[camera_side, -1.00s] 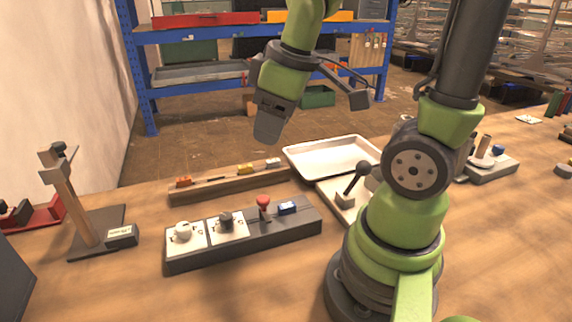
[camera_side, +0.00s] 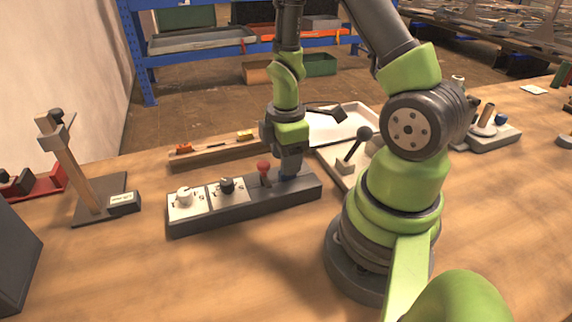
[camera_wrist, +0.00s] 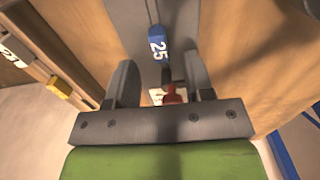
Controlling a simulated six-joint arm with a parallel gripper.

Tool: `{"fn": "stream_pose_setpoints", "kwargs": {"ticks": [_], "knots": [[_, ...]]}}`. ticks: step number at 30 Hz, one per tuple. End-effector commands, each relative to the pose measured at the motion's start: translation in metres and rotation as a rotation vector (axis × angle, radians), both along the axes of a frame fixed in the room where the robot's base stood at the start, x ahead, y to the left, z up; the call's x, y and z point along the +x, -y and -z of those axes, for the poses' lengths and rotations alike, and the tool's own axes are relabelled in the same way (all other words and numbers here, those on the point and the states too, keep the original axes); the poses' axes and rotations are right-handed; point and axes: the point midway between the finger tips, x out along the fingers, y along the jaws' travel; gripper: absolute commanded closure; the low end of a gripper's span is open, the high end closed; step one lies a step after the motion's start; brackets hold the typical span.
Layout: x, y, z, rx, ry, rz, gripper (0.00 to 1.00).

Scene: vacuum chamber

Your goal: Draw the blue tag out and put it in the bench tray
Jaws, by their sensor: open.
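The blue tag (camera_wrist: 157,44), marked 25, sits on the dark grey panel block (camera_side: 225,212). In the wrist view it lies just beyond my gripper (camera_wrist: 162,78), roughly in line with the gap between the two fingers. The fingers are apart with no tag between them. In the side view my gripper (camera_side: 289,172) points down over the right end of the block and mostly hides the tag. The white bench tray (camera_side: 330,124) stands behind and right of the block, partly hidden by my arm.
A wooden rail (camera_side: 213,153) lies behind. A black-knobbed lever (camera_side: 363,133) stands to the right. The front bench is clear.

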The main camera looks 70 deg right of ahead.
Motion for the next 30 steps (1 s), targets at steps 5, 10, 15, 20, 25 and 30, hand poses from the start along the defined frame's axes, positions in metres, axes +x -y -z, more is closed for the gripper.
{"fn": "stream_pose_setpoints", "kwargs": {"ticks": [5,10,15,20,25,30], "knots": [[-0.001,0.0,0.021,-0.001,-0.004,0.0,0.52],[0.0,0.0,0.028,0.0,-0.001,0.002,0.52],[0.0,0.0,0.029,-0.001,0.001,0.001,0.52],[0.0,0.0,0.029,-0.001,0.001,0.001,0.66],[0.0,0.0,0.029,-0.001,0.001,0.001,1.0],[0.0,0.0,0.029,-0.001,0.001,0.002,1.0]]}}
